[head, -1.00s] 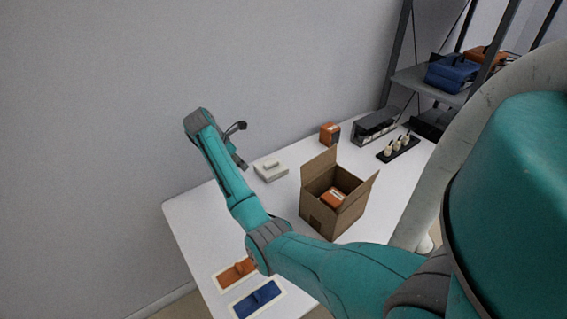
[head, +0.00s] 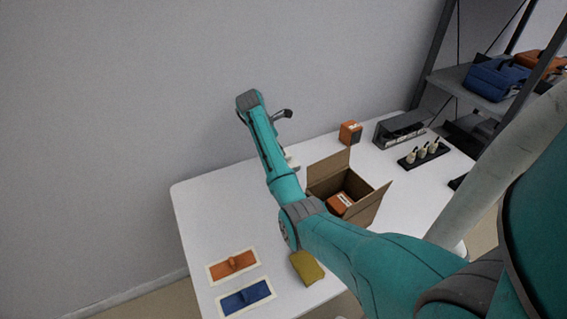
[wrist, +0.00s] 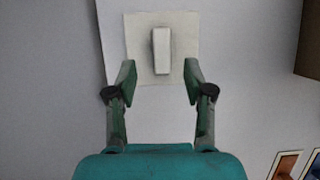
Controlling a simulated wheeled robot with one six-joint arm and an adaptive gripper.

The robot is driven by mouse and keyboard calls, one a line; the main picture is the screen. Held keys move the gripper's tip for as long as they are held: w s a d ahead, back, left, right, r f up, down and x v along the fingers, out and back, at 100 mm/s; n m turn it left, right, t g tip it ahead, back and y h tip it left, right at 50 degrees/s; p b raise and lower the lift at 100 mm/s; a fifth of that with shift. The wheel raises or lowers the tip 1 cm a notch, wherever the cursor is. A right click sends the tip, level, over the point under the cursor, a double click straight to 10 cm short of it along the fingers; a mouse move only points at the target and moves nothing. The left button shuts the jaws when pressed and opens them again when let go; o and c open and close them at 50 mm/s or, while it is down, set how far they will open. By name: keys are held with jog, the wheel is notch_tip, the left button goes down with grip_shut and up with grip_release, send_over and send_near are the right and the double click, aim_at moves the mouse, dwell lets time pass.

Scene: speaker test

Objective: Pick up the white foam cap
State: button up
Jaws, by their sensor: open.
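The white foam cap (wrist: 185,72) lies on the white table in the wrist view, a squarish pale slab with a raised upright bar in its middle. In the head view only a small bit of the cap (head: 292,161) shows beside my arm; the rest is hidden. My gripper (wrist: 159,80) is open and empty, its two fingers apart near the cap's lower edge, with the bar ahead between them. The height of the fingertips above the cap is hard to tell. My arm covers the gripper in the head view.
An open cardboard box (head: 368,207) holding an orange item (head: 339,203) stands right of my arm. Behind are an orange box (head: 350,132), a grey bin (head: 400,129) and a black holder (head: 423,155). Orange (head: 233,265) and blue (head: 246,298) panels and a yellow block (head: 306,268) lie in front.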

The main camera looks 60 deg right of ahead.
jog(key=shift+x, duration=2.5)
jog(key=shift+a, duration=0.1)
jog(key=c, duration=0.9)
